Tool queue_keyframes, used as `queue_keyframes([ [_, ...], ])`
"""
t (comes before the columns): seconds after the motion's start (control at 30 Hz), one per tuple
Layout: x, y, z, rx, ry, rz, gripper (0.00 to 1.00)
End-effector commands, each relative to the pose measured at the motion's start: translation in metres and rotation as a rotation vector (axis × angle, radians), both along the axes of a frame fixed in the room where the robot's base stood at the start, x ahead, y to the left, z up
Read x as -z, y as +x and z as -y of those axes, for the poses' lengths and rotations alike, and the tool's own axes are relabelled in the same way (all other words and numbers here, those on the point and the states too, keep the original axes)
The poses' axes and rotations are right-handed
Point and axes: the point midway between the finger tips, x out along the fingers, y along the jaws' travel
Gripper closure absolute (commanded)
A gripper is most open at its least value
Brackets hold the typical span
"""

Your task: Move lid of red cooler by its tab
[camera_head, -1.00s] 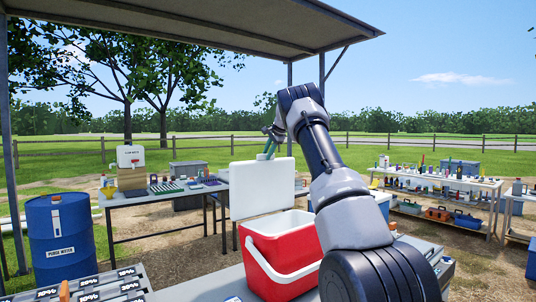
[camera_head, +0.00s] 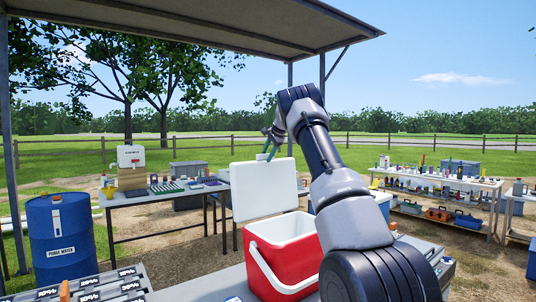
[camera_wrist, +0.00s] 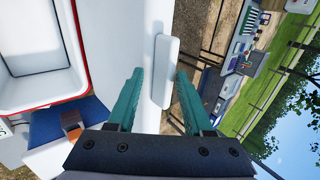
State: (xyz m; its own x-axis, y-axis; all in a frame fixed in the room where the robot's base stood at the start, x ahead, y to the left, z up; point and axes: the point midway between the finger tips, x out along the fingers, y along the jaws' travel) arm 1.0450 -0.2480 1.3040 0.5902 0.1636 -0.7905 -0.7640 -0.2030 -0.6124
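The red cooler (camera_head: 285,262) stands on the bench in front of me, its white interior open at the top. Its white lid (camera_head: 262,192) stands upright at the back of the cooler. In the wrist view, the two teal fingers of my gripper (camera_wrist: 160,72) are apart. The white tab (camera_wrist: 168,58) on the edge of the lid (camera_wrist: 118,62) lies between them, with gaps visible; contact is unclear. The cooler's interior (camera_wrist: 35,35) shows at the left.
My arm covers the cooler's right side. A blue drum (camera_head: 62,238) stands at the left. A table (camera_head: 160,198) with sampling gear is behind the cooler, and loaded shelves (camera_head: 440,183) stand at the right. A blue-and-white cooler (camera_head: 382,203) is partly hidden behind my arm.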

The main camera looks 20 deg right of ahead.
Motion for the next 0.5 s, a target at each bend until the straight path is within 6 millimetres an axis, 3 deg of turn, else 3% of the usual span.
queue_keyframes([
  [0.37, -0.003, -0.001, 0.002, 0.002, -0.004, 0.004, 0.53],
  [0.5, -0.013, -0.007, 0.004, 0.003, -0.004, 0.006, 0.53],
])
